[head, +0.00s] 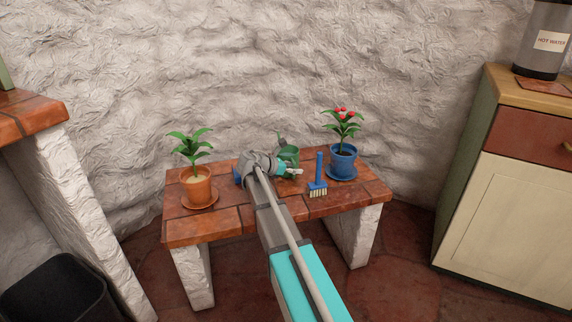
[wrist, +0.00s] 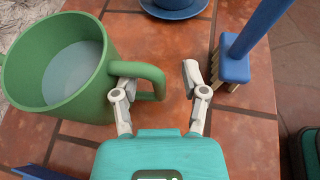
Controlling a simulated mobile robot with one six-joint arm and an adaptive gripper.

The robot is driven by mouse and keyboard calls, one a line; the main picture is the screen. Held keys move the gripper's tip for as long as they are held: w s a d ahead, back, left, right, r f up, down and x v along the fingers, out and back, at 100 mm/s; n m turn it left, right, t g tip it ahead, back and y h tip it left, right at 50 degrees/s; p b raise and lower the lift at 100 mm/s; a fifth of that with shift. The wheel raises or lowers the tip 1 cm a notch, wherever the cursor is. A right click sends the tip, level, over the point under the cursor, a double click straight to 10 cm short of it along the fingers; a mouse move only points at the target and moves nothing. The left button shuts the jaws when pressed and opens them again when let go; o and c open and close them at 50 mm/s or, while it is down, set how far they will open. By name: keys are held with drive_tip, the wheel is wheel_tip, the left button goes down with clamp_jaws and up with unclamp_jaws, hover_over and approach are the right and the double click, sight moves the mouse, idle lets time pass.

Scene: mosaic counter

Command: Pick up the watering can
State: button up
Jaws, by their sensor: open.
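The green watering can (head: 290,154) stands on the tiled bench, largely behind my arm's end in the head view. In the wrist view the watering can (wrist: 88,92) fills the upper left, with pale water inside and its loop handle pointing right. My gripper (wrist: 157,82) is open around the handle's outer part, one finger at the handle's loop and the other to its right, apart from it. The left fingertip is partly hidden by the handle. In the head view my gripper (head: 294,171) is just in front of the can.
A blue brush (head: 318,180) stands close to the right of my gripper. A red-flowered plant in a blue pot (head: 342,160) is at the back right, and a plant in an orange pot (head: 196,187) at the left. The bench (head: 215,222) has bare tiles in front.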

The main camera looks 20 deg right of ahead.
idle(0.4)
clamp_jaws()
